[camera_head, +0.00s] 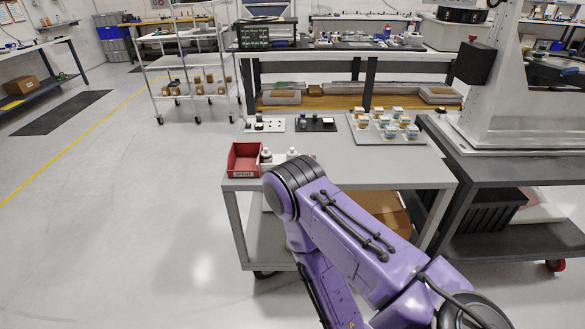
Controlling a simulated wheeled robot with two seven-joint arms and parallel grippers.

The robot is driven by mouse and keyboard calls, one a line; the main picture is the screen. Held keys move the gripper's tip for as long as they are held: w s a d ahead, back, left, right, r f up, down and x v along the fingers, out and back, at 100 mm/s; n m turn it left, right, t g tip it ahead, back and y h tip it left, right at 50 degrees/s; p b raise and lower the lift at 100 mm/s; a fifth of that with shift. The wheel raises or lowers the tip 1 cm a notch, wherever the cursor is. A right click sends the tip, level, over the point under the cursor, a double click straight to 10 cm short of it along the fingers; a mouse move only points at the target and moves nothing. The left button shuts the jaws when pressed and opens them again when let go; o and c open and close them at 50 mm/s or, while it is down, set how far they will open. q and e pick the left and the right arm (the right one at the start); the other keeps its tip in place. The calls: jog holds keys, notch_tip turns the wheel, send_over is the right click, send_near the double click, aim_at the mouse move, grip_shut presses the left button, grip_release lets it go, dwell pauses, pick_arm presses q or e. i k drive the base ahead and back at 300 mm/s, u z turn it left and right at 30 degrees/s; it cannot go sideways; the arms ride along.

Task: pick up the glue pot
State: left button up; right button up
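I cannot tell for sure which item is the glue pot. Several small white-lidded pots with blue or orange labels stand in a grey tray (359,131) at the right back of the grey table (340,174); one is an orange-labelled pot (368,113). Small white-topped items (266,154) stand beside the red bin, partly hidden by my purple arm. The arm comes in from the lower right, with its elbow in front of the table's near edge. Neither of my grippers shows.
A red bin (243,160) with a label stands at the table's left front. A white mat (266,124) and a black mat (316,125) hold small dark items behind it. A machine (500,95) stands on a dark bench at right.

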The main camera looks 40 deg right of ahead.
aim_at(264, 160)
jog(key=u, duration=0.15)
jog(key=k, duration=0.1)
jog(key=z, duration=1.55)
